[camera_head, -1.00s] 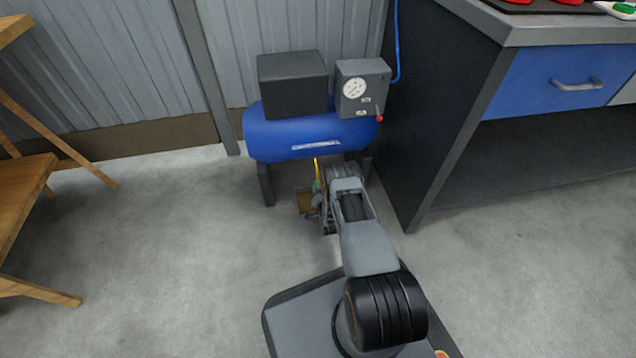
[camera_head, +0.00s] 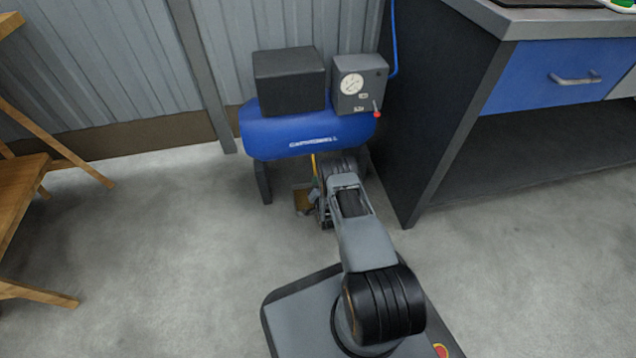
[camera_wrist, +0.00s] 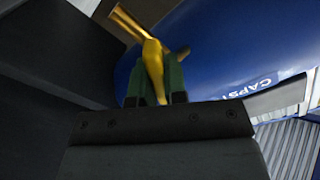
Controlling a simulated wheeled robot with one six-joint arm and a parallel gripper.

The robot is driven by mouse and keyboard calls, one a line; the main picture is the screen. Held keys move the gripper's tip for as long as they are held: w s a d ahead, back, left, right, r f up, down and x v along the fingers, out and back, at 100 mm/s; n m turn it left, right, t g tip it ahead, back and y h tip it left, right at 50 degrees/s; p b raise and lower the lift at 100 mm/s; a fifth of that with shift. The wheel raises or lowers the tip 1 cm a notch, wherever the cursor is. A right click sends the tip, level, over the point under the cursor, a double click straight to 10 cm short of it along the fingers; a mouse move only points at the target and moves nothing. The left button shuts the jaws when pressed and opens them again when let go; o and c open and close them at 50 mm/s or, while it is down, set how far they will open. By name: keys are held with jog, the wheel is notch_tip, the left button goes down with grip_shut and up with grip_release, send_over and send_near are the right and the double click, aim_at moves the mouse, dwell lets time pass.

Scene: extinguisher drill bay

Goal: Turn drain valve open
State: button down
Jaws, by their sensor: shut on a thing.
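The blue compressor tank (camera_head: 300,135) stands against the wall on dark legs. The drain valve (camera_wrist: 153,62) shows in the wrist view as a brass-yellow fitting with a lever, against the blue tank. My gripper (camera_wrist: 157,88) has green-padded fingers on either side of the valve's lower part and is shut on it. In the head view my gripper is below the tank, mostly hidden behind my own arm. A thin yellow piece of the valve (camera_head: 314,164) shows just under the tank. How far the valve is turned I cannot tell.
A grey gauge box (camera_head: 360,85) with a red-tipped lever is on the tank. A workbench (camera_head: 450,110) stands close on the right, a wooden chair (camera_head: 25,190) at the left. The floor between is clear.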

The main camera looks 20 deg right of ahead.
jog(key=shift+a+n, duration=0.1)
jog(key=shift+n, duration=3)
jog(key=c, duration=1.2)
grip_release()
jog(key=shift+o, duration=0.2)
jog(key=shift+s, duration=0.1)
jog(key=s+a+p, duration=0.2)
jog(key=s+p, duration=0.3)
jog(key=s, duration=0.8)
jog(key=shift+s+a, duration=0.2)
jog(key=shift+a, duration=0.15)
jog(key=shift+r, duration=0.1)
